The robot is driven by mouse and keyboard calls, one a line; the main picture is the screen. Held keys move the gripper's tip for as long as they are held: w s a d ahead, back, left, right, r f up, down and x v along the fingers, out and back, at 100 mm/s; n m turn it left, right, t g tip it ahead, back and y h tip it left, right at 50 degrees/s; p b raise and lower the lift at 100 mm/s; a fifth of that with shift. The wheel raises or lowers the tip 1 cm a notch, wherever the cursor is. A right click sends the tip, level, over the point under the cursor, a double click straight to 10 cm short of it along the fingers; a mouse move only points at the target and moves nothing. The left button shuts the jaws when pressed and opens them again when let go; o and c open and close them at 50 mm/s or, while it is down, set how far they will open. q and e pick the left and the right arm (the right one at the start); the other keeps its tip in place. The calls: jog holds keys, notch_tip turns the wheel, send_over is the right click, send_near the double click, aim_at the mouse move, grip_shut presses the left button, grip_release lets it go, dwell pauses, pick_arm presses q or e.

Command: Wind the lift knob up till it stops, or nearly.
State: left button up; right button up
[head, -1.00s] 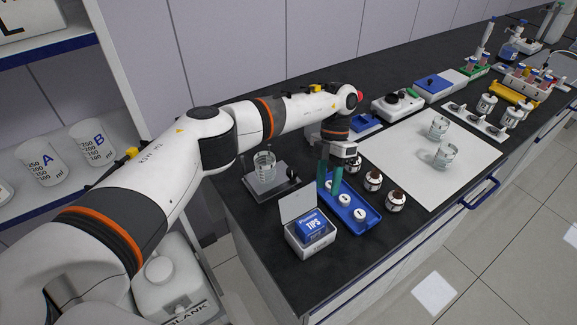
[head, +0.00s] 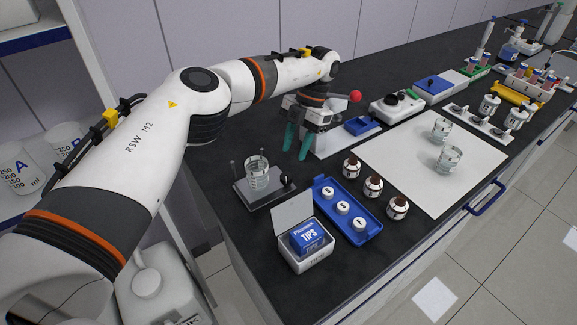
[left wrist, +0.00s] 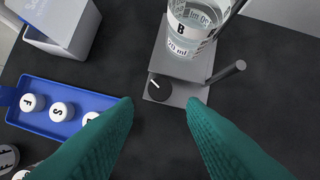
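The lift knob is a small dark knob (head: 287,179) at the right side of a grey lift stand (head: 262,201). In the left wrist view the knob (left wrist: 159,87) is black with a white mark, on the stand's near corner. A glass beaker (head: 257,174) stands on the lift; the left wrist view shows a "B" on this beaker (left wrist: 192,22). My left gripper (head: 299,150) has green fingers, spread apart and empty, above the bench behind the knob. In the left wrist view the knob lies beyond and between the fingertips, apparently untouched. My right gripper is out of view.
A dark rod (left wrist: 228,72) stands beside the lift. A blue tray (head: 355,232) with white-capped items and an open tips box (head: 306,247) stand in front. Several brown bottles (head: 373,186) are to the right. Dark bench lies clear between lift and gripper.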

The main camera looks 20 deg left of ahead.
aim_at(287, 175)
pick_arm(q)
jog(key=p+x, duration=0.1)
jog(key=x, duration=0.6)
jog(key=shift+p, duration=0.35)
jog(key=c, duration=0.7)
jog(key=shift+m, duration=0.4)
jog(key=shift+d+m+t+y+b, duration=0.1)
jog(key=shift+m+t+y+b, duration=0.45)
jog(key=shift+m, duration=0.45)
jog(key=shift+d+r+m+t+y+b, duration=0.1)
jog(key=shift+m+t+y+b, duration=0.3)
jog(key=shift+m, duration=1.3)
